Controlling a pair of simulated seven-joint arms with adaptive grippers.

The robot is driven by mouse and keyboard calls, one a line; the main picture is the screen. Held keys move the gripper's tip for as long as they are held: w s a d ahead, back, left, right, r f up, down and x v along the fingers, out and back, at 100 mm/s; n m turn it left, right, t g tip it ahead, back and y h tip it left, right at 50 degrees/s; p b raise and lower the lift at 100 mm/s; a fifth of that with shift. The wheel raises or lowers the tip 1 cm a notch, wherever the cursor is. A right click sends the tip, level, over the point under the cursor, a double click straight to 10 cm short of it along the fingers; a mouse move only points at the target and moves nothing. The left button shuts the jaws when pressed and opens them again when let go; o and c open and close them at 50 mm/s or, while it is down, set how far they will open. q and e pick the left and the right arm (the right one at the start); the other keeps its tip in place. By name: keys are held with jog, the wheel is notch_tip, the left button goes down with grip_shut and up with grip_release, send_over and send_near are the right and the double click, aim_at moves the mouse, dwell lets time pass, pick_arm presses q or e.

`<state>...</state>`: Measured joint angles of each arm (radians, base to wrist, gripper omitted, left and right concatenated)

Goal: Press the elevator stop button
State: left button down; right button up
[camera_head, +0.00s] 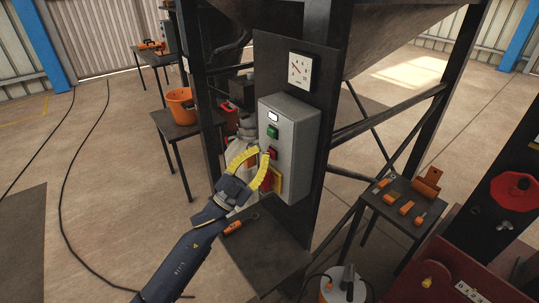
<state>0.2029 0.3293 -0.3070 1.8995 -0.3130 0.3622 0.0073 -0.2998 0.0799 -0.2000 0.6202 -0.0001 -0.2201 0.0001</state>
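A grey control box (299,135) is mounted on a dark upright panel. Its front-left face carries a white indicator (272,116), a green button (272,132) and a red button (273,152) below it. Lower down is a yellow plate (277,181) with a red part, partly hidden by my gripper. My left gripper (263,153) reaches up from the lower left. Its yellow fingers converge, with the tips together and empty, just in front of the red button. Whether they touch it I cannot tell. My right gripper is not in view.
A dial gauge (300,70) sits above the box. A dark shelf (265,255) below holds an orange tool (233,227). A table with orange tools (406,208) stands at right, and an orange bucket (181,105) at left. Steel legs and braces surround the panel.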

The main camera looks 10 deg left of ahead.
pick_arm(q)
jog(key=shift+w+d, duration=0.25)
jog(key=shift+w, duration=0.05)
dwell(0.5)
jog(key=shift+s+a, duration=0.15)
dwell(0.4)
jog(key=shift+s+a, duration=0.4)
jog(key=shift+s, duration=0.1)
jog(key=shift+s+a, duration=1.7)
jog(key=shift+s, duration=0.15)
